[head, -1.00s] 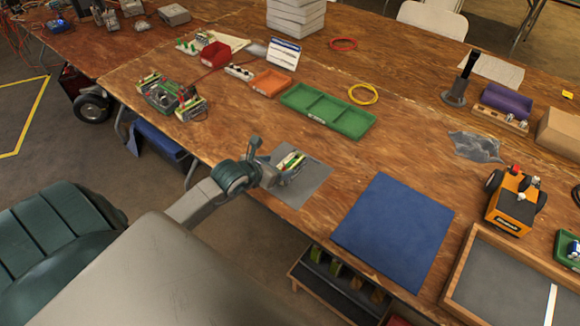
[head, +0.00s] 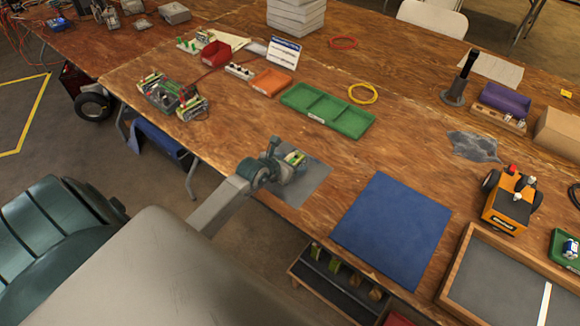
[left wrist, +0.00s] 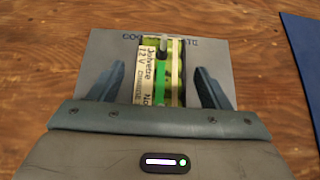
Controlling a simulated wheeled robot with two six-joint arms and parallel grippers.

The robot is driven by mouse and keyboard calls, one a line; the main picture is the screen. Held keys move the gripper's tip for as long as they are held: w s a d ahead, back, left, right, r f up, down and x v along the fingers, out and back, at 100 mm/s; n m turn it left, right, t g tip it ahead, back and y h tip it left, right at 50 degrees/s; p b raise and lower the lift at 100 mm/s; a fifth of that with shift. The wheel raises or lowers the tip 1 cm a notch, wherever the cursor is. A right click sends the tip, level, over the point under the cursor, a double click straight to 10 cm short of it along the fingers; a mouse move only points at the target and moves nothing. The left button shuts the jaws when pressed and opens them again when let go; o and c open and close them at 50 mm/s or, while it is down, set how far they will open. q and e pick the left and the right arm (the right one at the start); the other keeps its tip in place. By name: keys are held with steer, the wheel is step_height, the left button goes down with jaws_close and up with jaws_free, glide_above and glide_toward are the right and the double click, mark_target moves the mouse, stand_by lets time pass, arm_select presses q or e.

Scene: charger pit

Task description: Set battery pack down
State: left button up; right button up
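The battery pack (head: 294,158) is green with a pale label and lies on the grey mat (head: 312,184) near the table's front edge. In the left wrist view the pack (left wrist: 160,75) sits lengthwise between my fingers, its label and a green strip facing up. The grey mat (left wrist: 220,60) shows beneath it, with printed letters partly hidden by the pack. My left gripper (head: 282,164) is over the mat at the pack. In the wrist view its fingers (left wrist: 162,85) are apart, with a gap on each side of the pack. My right gripper is not in view.
A blue mat (head: 391,232) lies to the right. A green tray (head: 327,111) and an orange bin (head: 271,82) stand behind. Several green packs in a grey holder (head: 163,97) stand to the left. An orange cart (head: 511,206) is at right. Bare wood surrounds the grey mat.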

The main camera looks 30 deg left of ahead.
arm_select(q)
steer(key=c, duration=1.4)
jaws_close()
steer(key=shift+r, duration=0.1)
